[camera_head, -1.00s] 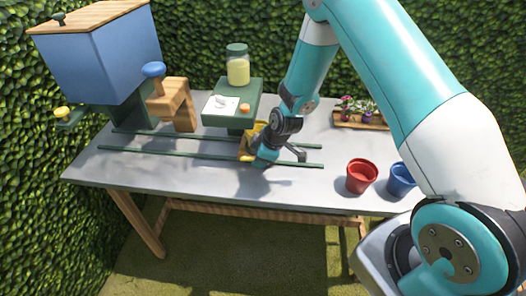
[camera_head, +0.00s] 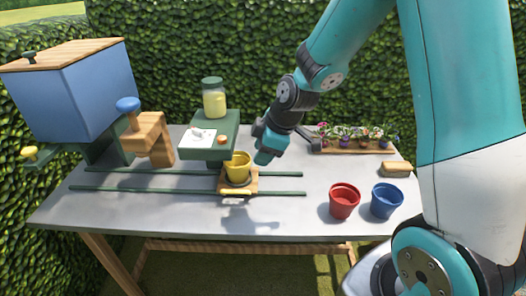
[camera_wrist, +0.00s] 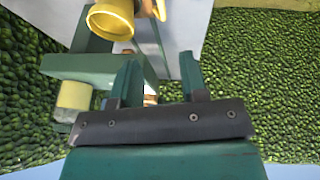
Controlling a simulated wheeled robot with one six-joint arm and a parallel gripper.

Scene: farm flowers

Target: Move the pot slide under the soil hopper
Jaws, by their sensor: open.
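The pot slide (camera_head: 224,189) is a small wooden carriage across two green rails on the table. A yellow pot (camera_head: 239,168) stands upright on it; a yellow pot also shows at the top of the wrist view (camera_wrist: 110,18). The blue soil hopper (camera_head: 72,92) with a wooden lid stands at the left end of the rails, well away from the slide. My gripper (camera_head: 262,150) is open, raised just right of the pot and apart from it. Its two fingers show empty in the wrist view (camera_wrist: 158,85).
A green stand (camera_head: 215,150) with a jar (camera_head: 214,100) is behind the slide. A wooden press with a blue knob (camera_head: 128,104) stands between slide and hopper. Red (camera_head: 344,201) and blue (camera_head: 386,202) pots are at right. A flower tray (camera_head: 350,148) is behind.

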